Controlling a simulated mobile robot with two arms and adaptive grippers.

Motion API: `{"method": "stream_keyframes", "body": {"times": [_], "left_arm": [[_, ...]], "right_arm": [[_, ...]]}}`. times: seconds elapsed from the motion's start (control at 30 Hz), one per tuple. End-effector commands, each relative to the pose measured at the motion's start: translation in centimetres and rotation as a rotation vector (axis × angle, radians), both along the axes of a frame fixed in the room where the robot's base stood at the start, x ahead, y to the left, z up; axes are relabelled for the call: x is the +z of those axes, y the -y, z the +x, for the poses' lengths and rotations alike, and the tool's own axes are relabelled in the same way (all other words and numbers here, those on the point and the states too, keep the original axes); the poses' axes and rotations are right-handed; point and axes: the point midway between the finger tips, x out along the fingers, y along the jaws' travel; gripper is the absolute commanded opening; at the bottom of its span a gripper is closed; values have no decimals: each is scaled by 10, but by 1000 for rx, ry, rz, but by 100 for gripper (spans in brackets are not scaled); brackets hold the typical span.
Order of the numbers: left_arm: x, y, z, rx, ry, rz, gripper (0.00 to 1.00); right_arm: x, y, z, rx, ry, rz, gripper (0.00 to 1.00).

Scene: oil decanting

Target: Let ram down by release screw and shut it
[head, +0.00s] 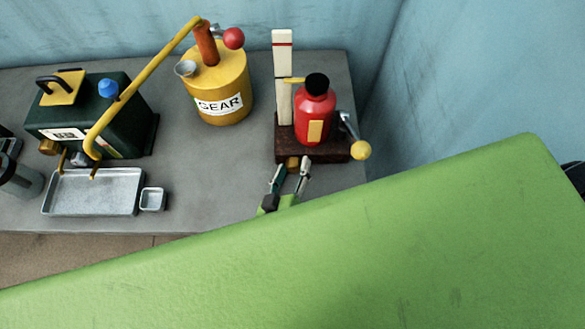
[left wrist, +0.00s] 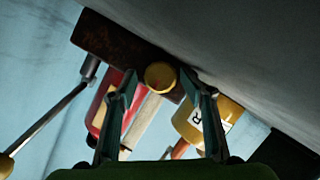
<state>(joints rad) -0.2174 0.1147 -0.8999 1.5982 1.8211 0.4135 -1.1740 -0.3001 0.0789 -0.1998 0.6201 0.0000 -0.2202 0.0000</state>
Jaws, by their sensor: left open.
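The red bottle jack (head: 314,112) stands on a dark base block (head: 325,153) at the right of the bench. Its black top (head: 317,82) sits close above the red body; a yellow pointer (head: 294,80) reaches to a white post (head: 283,60). The brass release screw (head: 292,162) sticks out of the base's front; it also shows in the left wrist view (left wrist: 160,76). My left gripper (head: 290,172) is open, its fingertips on either side of the screw's round head, with gaps visible in the left wrist view (left wrist: 160,84). My right gripper is not visible.
The jack's lever with a yellow knob (head: 360,150) juts out right of the base. A yellow GEAR can (head: 222,85), a dark green tank (head: 95,115), a metal tray (head: 92,192) and a small dish (head: 152,199) stand to the left. My green arm covers the foreground.

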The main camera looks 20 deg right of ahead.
Motion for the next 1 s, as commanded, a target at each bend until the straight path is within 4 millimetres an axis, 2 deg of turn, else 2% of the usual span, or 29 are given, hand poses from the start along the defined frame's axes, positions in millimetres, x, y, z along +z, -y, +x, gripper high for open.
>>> {"method": "stream_keyframes", "body": {"times": [0.17, 0.6, 0.77, 1.0], "left_arm": [[-1, -5, -7, 0, -4, 4, 47], [20, -32, -58, 0, -2, 1, 47], [24, -36, -66, -1, -1, 0, 47], [25, -37, -67, 0, 0, 0, 47]], "right_arm": [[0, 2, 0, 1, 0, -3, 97], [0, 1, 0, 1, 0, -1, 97], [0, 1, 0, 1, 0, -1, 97], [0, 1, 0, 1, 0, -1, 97]]}}
